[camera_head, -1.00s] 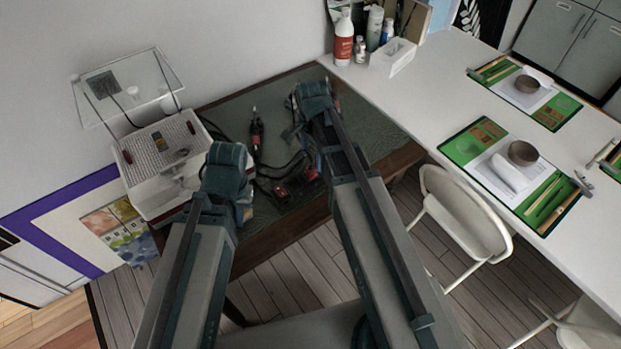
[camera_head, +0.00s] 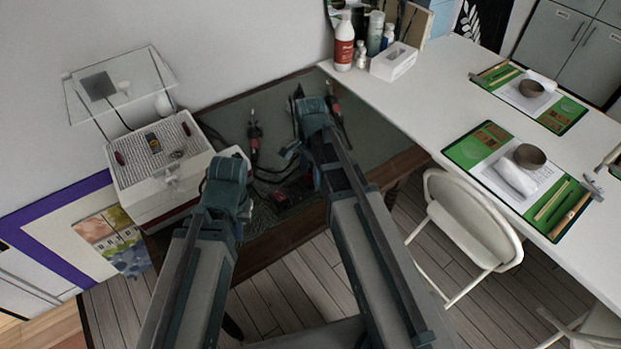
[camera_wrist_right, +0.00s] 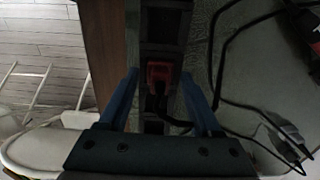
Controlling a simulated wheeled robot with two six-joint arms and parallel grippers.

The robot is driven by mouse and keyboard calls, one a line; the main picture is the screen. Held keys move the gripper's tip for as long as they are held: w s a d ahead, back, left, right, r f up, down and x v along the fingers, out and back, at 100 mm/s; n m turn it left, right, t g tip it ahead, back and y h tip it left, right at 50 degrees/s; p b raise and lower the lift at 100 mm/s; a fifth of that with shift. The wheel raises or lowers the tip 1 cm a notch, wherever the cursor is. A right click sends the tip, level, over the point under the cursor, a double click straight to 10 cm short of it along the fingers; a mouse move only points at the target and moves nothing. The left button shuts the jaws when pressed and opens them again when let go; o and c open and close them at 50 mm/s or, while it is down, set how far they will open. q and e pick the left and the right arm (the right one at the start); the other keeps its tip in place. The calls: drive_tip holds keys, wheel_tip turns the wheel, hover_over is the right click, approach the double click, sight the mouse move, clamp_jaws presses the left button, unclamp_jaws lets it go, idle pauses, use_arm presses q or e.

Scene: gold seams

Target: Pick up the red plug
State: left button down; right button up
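The red plug (camera_wrist_right: 160,76) sits in a dark power strip (camera_wrist_right: 163,28) in the right wrist view, with a black cord curving from it. My right gripper (camera_wrist_right: 158,82) is open, its two blue fingers apart on either side of the strip; the plug shows between them, and I cannot tell whether they touch it. In the head view my right gripper (camera_head: 292,148) is over the dark green table, partly hidden by its own wrist. My left gripper (camera_head: 244,207) is at the table's near left, mostly hidden by its arm. The plug is not clear in the head view.
Black cables and a grey plug (camera_wrist_right: 292,132) lie right of the strip in the wrist view. Red-and-black tools (camera_head: 254,132) lie on the green table (camera_head: 225,118). A white box (camera_head: 160,165) stands left, a white table (camera_head: 430,95) right, with a chair (camera_head: 470,225) before it.

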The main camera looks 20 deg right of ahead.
clamp_jaws()
idle(0.4)
